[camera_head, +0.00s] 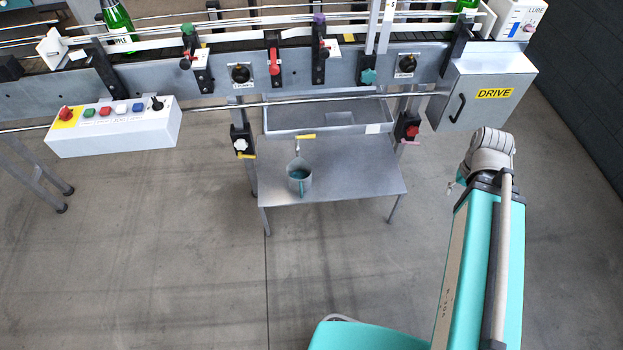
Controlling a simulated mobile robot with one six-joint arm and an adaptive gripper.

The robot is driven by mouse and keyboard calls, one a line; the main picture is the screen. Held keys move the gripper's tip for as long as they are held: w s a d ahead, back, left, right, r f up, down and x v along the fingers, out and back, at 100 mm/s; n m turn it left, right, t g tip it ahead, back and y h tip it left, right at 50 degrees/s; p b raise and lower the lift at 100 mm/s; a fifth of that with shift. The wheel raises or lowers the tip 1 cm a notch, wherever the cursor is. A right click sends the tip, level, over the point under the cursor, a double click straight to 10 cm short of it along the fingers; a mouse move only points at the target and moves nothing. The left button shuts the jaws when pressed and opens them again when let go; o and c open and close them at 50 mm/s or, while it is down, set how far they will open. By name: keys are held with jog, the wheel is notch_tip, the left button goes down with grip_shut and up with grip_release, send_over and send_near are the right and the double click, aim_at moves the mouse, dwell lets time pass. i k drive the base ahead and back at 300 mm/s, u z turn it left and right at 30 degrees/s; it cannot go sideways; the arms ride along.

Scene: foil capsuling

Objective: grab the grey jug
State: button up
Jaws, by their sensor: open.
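The grey jug (299,181) stands upright on a low metal table, under a small tap with a yellow handle. Its mouth faces up, its inside looks bluish, and a teal handle shows on its near side. What looks like the tip of my gripper (451,188) shows at the right, beside my folded arm. Most of it is hidden behind the arm. It is open, well to the right of the jug and apart from it.
The low metal table (361,182) is otherwise clear. Above it are a metal tray (281,128) and the conveyor frame with several knobs. A button box (115,128) is at left, a grey DRIVE box (484,86) at right. The floor in front is free.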

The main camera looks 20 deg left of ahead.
aim_at(299, 170)
jog(key=z, duration=1.1)
jog(key=k, duration=0.55)
jog(key=u, duration=2.1)
